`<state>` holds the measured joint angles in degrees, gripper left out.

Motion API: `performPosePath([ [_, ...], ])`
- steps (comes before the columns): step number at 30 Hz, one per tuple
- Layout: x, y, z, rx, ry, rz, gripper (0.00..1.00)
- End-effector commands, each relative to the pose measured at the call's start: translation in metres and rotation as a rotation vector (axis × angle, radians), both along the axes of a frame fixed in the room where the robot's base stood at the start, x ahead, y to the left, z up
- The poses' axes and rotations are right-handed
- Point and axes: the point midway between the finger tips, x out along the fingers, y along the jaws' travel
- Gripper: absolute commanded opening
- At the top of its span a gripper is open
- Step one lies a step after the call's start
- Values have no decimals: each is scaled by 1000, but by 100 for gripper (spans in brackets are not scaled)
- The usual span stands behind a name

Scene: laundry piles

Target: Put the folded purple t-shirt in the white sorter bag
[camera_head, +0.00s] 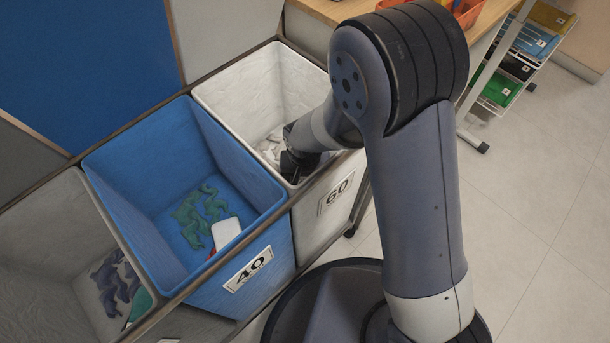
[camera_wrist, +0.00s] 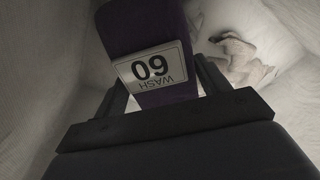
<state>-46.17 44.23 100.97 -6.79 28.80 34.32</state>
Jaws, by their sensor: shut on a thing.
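The white sorter bag (camera_head: 235,87) stands at the upper middle of the head view, with a "60" label on its front. My gripper (camera_head: 296,166) is lowered into this bag near its front right wall. In the wrist view my gripper (camera_wrist: 163,88) is shut on the folded purple t-shirt (camera_wrist: 135,28), which carries a white "60 WASH" tag, upside down in the picture. Bag walls surround it there. The t-shirt cannot be made out in the head view, where my arm and the bag's rim hide it.
Pale cloth items (camera_wrist: 243,58) lie at the bottom of the white bag. The blue bag (camera_head: 135,165), labelled "40", holds green items and a white-tagged piece. A grey bag (camera_head: 45,235) with dark items is at lower left. A wooden table (camera_head: 325,10) stands behind; open floor lies right.

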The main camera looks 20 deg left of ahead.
Motion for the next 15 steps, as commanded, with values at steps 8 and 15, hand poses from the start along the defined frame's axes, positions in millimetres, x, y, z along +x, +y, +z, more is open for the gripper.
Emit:
performPosePath([
  [8, 0, 0, -8, 0, 0, 0, 40],
  [15, 0, 0, -12, 0, 0, 0, 40],
])
